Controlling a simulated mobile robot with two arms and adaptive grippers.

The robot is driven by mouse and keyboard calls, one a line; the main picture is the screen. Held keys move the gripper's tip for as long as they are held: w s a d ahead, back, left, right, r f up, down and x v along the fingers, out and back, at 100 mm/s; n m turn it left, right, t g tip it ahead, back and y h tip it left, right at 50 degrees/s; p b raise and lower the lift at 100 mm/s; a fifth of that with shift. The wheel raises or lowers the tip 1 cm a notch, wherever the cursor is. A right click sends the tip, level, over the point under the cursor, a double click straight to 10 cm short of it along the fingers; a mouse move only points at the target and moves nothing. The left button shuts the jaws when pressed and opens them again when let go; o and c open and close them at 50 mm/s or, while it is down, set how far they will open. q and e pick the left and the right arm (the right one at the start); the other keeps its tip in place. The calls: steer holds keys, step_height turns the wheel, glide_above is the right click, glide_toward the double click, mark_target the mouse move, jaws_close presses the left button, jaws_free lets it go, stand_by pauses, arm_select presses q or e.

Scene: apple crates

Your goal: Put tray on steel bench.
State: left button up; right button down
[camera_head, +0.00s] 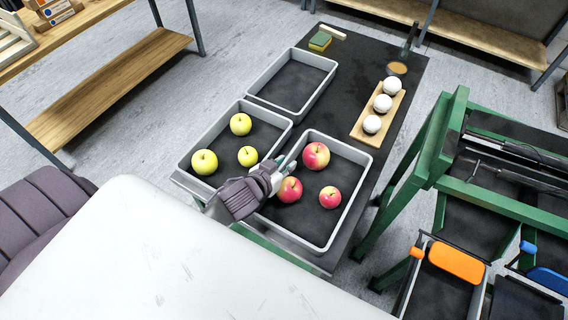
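Three grey trays stand on a long dark-topped bench (350,75). The empty tray (329,65) is at the back. The tray with yellow-green apples (183,162) is at the left, holding three apples. The tray with red apples (347,212) is nearest at the right, also holding three. My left gripper (283,170) is over the adjoining walls of the two apple trays, its fingertips close to a red apple (290,190). I cannot tell whether it touches or grips anything. My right gripper is not in view. Which surface is the steel bench is unclear.
A wooden board (359,134) with three white balls, a green-and-yellow sponge (320,41) and a round brown item (397,68) are on the dark bench. A green frame (443,140) stands close at the right. Wooden shelving (110,90) is at the left.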

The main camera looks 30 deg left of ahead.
arm_select(q)
steer(key=shift+r, duration=0.15)
steer(key=shift+s+r, duration=0.1)
steer(key=shift+s, duration=0.25)
steer(key=v, duration=1.1)
steer(key=shift+b, duration=0.4)
steer(key=shift+s, duration=0.15)
